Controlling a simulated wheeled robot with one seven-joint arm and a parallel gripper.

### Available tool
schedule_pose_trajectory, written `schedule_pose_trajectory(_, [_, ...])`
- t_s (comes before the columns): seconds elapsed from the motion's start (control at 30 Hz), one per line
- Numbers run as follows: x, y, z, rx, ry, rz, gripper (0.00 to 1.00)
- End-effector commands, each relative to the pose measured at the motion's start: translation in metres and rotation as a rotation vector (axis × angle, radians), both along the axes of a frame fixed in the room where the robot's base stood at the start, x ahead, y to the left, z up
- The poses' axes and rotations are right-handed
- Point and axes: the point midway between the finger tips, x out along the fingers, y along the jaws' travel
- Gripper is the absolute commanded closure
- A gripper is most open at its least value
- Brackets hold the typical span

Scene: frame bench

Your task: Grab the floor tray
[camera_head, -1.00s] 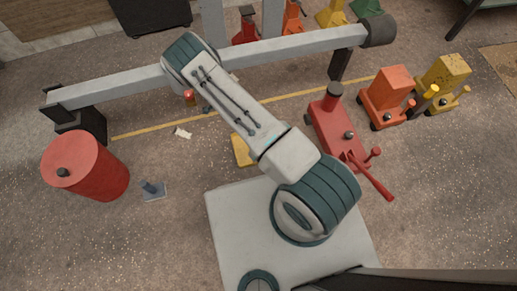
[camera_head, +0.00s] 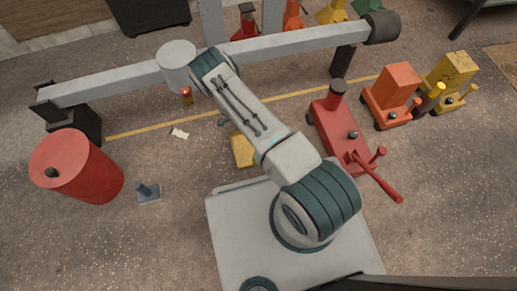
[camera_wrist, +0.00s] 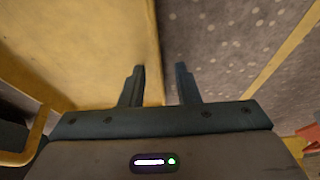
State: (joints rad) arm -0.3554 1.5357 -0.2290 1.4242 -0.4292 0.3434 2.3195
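The yellow floor tray (camera_wrist: 75,45) fills the left of the wrist view. Its long straight edge runs up the picture, and a yellow bar like a handle shows at the far left. In the head view a yellow piece (camera_head: 243,150), probably the tray, shows beside my arm, which covers the rest. My gripper (camera_wrist: 160,85) is open and empty. The left finger is over the yellow side, the right finger over the floor, with the tray's edge between them in the picture. I cannot tell whether the fingers touch it or how far above it they are.
A red drum (camera_head: 80,168) and a small grey stand (camera_head: 148,192) are at the left. A red jack (camera_head: 340,130) with a long handle stands to the right, near an orange jack (camera_head: 390,95). A grey beam (camera_head: 290,44) spans behind my arm.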

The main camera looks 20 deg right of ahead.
Motion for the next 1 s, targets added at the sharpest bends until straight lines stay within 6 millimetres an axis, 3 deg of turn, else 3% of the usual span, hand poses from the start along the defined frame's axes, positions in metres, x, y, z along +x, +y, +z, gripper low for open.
schedule_pose_trajectory(0.17, [0.0003,0.0,0.0009,0.0,0.0,0.0,0.71])
schedule_pose_trajectory(0.27, [0.0002,-0.0001,0.0009,0.0,0.0,0.0,0.99])
schedule_pose_trajectory(0.3, [0.0002,-0.0001,0.0009,0.0,0.0,0.0,1.0])
schedule_pose_trajectory(1.0, [0.0,-0.0001,0.001,-0.001,0.001,0.0,1.0])
